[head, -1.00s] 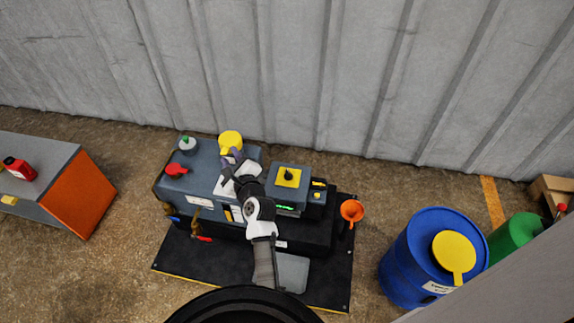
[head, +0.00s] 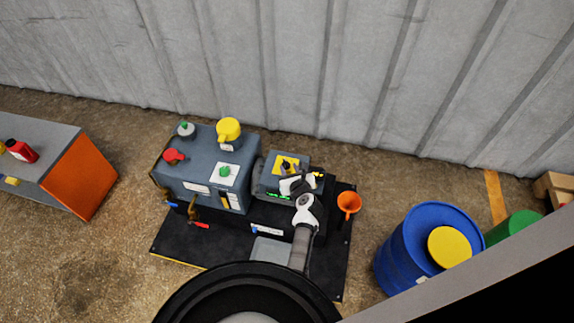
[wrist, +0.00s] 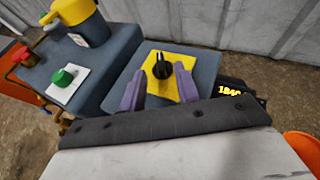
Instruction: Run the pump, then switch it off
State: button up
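The pump (head: 205,185) is a blue-grey unit on a black mat. A smaller blue-grey box joins its right side and carries a yellow plate (wrist: 187,92) with a black rotary switch (wrist: 161,66). In the wrist view the switch's ridge points away from me, nearly upright in the picture. My gripper (wrist: 159,74) has its two purple fingers apart, with the switch between and just beyond the tips. I cannot tell whether they touch it. In the head view my gripper (head: 288,173) partly covers the switch. A green display (head: 278,196) is lit on the box's front.
A green knob (head: 225,171) on a white plate, a red valve handle (head: 173,155) and a yellow cap (head: 228,129) top the pump. A display (wrist: 229,92) reads about 1840. A grey-orange cabinet (head: 80,177) is left.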

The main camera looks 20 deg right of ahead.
jog(key=shift+b+x, duration=0.3)
jog(key=shift+x, duration=1.75)
grip_shut()
